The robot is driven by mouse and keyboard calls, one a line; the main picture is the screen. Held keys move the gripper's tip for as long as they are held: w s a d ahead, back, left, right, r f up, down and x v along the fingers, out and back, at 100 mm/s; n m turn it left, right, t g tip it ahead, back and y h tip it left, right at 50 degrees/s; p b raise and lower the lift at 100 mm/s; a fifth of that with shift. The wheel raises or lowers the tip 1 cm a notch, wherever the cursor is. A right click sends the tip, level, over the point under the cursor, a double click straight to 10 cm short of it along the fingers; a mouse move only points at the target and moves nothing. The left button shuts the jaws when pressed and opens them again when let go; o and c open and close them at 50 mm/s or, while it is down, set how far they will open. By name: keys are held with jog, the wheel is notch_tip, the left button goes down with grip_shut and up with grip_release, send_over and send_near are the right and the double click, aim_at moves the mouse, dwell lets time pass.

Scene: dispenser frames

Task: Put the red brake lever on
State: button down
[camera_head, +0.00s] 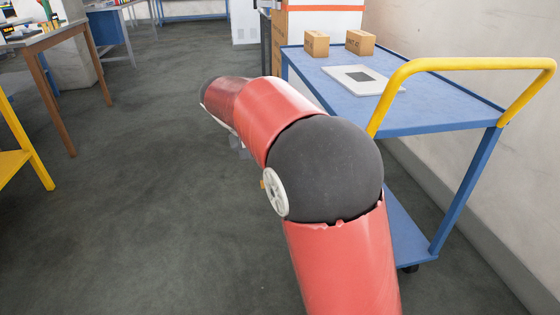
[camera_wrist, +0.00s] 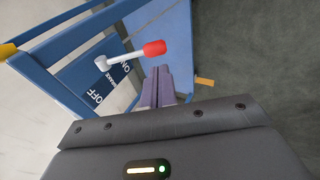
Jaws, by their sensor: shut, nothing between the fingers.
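The brake lever (camera_wrist: 126,56) shows in the wrist view, with a white shaft and a red knob (camera_wrist: 154,48). Its shaft runs from a white pivot at left to the knob at right. A dark blue label (camera_wrist: 92,88) beside it reads ON, BRAKE and OFF. The shaft lies on the ON side of the label. My gripper (camera_wrist: 160,72) is shut and empty, its tips just below the red knob in the picture. A small gap shows between them; I cannot tell the depth. The lever does not show in the head view, where my arm hides much of the cart's near side.
The blue cart (camera_head: 430,120) with a yellow handle (camera_head: 470,64) stands at right by the wall. Two cardboard boxes (camera_head: 317,43) (camera_head: 360,42) and a white tray (camera_head: 350,80) are on it. A wooden-legged table (camera_head: 50,38) stands at left. Grey floor (camera_head: 120,220) between is clear.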

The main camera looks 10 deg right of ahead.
jog(key=w+v, duration=0.1)
jog(key=v, duration=0.5)
jog(key=shift+s+a+r, duration=0.2)
jog(key=shift+s+a, duration=0.2)
jog(key=shift+s, duration=0.05)
